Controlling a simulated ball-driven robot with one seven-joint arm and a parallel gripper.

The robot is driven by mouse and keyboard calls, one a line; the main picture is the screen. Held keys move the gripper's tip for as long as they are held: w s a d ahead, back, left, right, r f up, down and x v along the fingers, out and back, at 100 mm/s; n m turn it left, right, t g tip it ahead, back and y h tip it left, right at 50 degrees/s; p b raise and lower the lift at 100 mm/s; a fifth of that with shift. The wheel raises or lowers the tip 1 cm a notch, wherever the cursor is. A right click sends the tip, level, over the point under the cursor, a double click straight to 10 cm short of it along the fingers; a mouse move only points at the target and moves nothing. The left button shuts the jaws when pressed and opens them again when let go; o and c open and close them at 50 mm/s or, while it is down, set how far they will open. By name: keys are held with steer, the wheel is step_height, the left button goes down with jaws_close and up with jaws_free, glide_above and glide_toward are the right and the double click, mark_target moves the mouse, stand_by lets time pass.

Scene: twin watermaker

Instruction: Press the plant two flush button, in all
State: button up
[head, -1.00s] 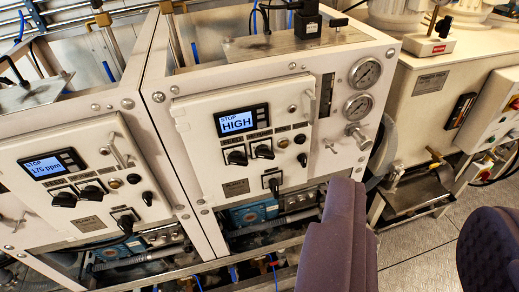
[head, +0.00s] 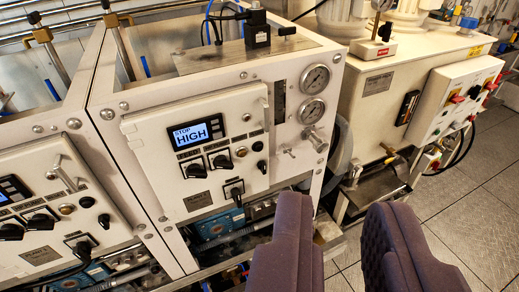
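Two white control panels stand side by side. The one nearer the middle, with a plate too small to read surely (head: 198,201), has a lit display (head: 197,134) reading STOP HIGH. Below it are black rotary switches (head: 221,160), a small brass-coloured round button (head: 242,152) and a black knob (head: 262,166). The button labels are not legible, so I cannot tell which is flush. The left panel (head: 40,225) is partly cut off by the frame edge. My gripper (head: 342,212) shows two purple padded fingers, apart and empty, low and right of the middle panel in the picture.
Two pressure gauges (head: 316,78) and a valve knob (head: 316,138) sit right of the middle panel. A white cabinet (head: 375,82) and a switch box (head: 455,98) stand further right. Tiled floor (head: 480,200) is open at the lower right.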

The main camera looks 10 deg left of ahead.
jaws_close()
stand_by(1.4)
